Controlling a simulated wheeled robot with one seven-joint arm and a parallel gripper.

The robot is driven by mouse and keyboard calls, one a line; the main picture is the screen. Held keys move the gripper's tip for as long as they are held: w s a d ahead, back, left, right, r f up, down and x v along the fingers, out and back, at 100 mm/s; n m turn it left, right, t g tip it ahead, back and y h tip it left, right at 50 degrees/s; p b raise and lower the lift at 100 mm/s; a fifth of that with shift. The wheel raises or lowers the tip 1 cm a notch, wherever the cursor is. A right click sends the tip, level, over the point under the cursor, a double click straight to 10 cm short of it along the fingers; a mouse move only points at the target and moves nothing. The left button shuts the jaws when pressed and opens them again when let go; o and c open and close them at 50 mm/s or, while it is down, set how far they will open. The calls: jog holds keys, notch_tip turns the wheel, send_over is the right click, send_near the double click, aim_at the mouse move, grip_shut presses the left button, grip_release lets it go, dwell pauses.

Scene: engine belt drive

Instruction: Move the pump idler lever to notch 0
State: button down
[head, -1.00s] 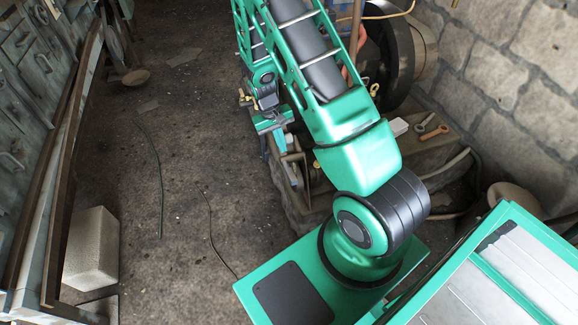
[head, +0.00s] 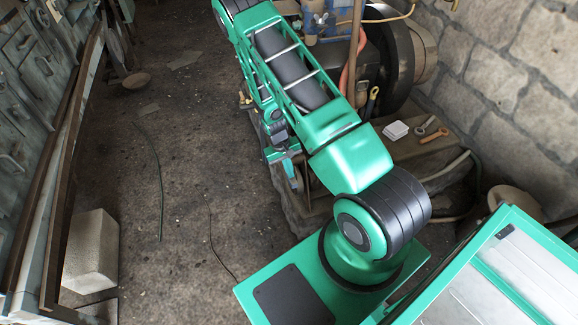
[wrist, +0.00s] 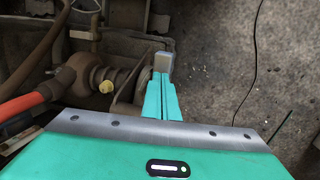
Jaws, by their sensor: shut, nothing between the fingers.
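My gripper (wrist: 162,82) is shut and empty in the wrist view, its two green fingers pressed side by side. Just past the fingertips is a small grey block (wrist: 164,62) at the engine's edge; it may be the end of the pump idler lever, but I cannot tell. Whether the fingers touch it is also unclear. In the head view my gripper (head: 296,183) is low beside the engine's near left side, and my arm covers much of the engine. No notch marks can be read.
A white block (head: 396,130) and wrenches (head: 426,125) rest on the engine base. The floor left of the engine is mostly open.

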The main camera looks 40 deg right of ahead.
aim_at(292, 180)
jog(key=shift+f, duration=0.2)
jog(key=shift+s+a+f, duration=0.1)
jog(key=shift+s+f, duration=0.25)
jog(key=shift+f, duration=0.25)
jog(key=shift+s+f, duration=0.3)
jog(key=shift+f, duration=0.25)
jog(key=shift+s, duration=0.1)
jog(key=shift+f, duration=0.1)
jog(key=shift+a, duration=0.1)
jog(key=s+v, duration=0.2)
jog(key=v, duration=1.2)
jog(key=shift+s+a+r, duration=0.2)
jog(key=shift+a, duration=0.1)
